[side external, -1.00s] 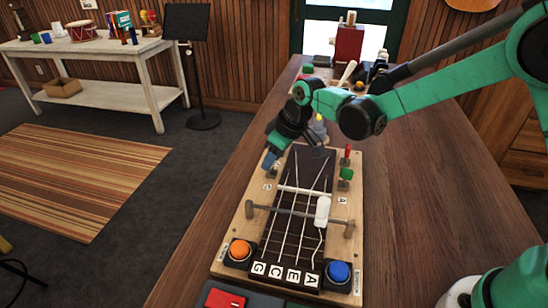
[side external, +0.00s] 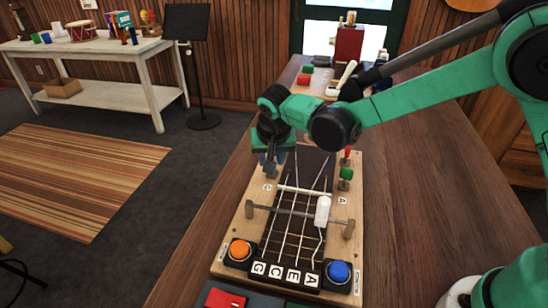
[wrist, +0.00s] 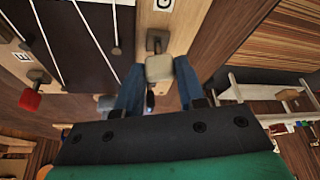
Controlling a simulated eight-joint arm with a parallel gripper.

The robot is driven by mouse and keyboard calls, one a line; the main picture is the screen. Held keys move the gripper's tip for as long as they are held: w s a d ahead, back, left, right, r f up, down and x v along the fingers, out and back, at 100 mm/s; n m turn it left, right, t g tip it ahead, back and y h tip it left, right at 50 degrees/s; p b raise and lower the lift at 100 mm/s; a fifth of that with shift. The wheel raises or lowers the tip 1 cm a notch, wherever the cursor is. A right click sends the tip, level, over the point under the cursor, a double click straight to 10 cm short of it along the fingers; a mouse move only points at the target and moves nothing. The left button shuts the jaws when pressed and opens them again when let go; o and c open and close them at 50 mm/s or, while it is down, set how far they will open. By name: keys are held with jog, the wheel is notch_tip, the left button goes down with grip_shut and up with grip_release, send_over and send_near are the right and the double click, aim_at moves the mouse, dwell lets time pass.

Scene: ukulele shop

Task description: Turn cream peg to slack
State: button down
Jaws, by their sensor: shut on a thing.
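The pale cream peg (wrist: 160,67) shows in the wrist view on the wooden board's edge, near the G label (wrist: 164,4). My gripper (wrist: 158,78) has one blue finger on each side of the peg and is shut on it. In the side view my gripper (side external: 270,166) is at the far left side of the board (side external: 232,212), and it hides the peg there. The peg's exact turn angle cannot be read. Strings run along the dark fretboard (side external: 294,238).
A green peg (side external: 346,173) and a red peg (side external: 347,152) stand on the board's right side. An orange button (side external: 240,250) and a blue button (side external: 339,272) sit at its near end. A white block (side external: 323,211) rests on the cross rod. Bare tabletop lies to the right.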

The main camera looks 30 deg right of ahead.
jog(key=m+g+h, duration=0.1)
jog(key=m, duration=0.3)
jog(key=shift+w+a, duration=0.1)
jog(key=shift+m+g+h, duration=0.5)
jog(key=shift+m+g, duration=0.1)
jog(key=shift+m, duration=1.5)
jog(key=c, duration=0.5)
grip_release()
jog(key=v, duration=0.5)
jog(key=shift+a+r, duration=0.15)
jog(key=shift+r, duration=0.15)
